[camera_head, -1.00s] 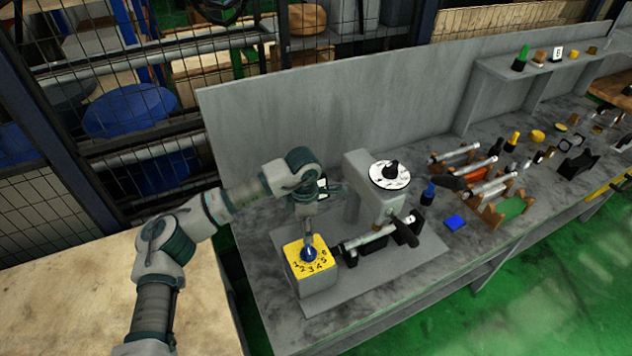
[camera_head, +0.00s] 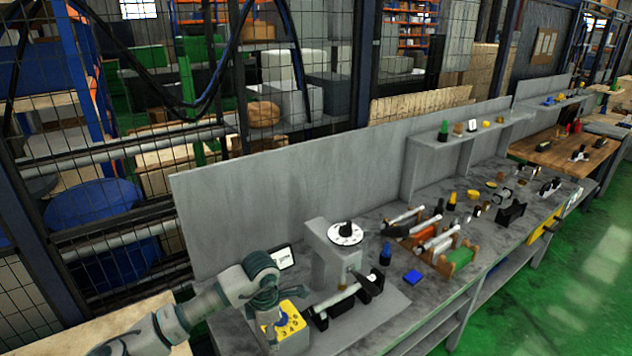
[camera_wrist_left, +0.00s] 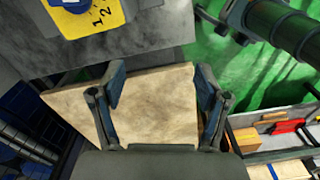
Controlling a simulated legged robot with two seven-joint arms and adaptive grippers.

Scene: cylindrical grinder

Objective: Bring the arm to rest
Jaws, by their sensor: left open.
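My left gripper (camera_head: 269,322) hangs beside the yellow-topped dial box (camera_head: 291,320) at the front left of the grey bench in the head view. My arm partly covers that box. In the left wrist view the gripper (camera_wrist_left: 160,100) is open, with nothing between its two fingers. Behind them lies a pale wooden tabletop (camera_wrist_left: 150,105). The yellow dial face (camera_wrist_left: 92,18) shows at the top left there, apart from the fingers. My right gripper is not in view.
A grey grinder with a white dial (camera_head: 345,234) stands right of the box, holding a light rod. A small screen (camera_head: 283,258) stands behind my left gripper. A grey back panel (camera_head: 280,185) bounds the bench.

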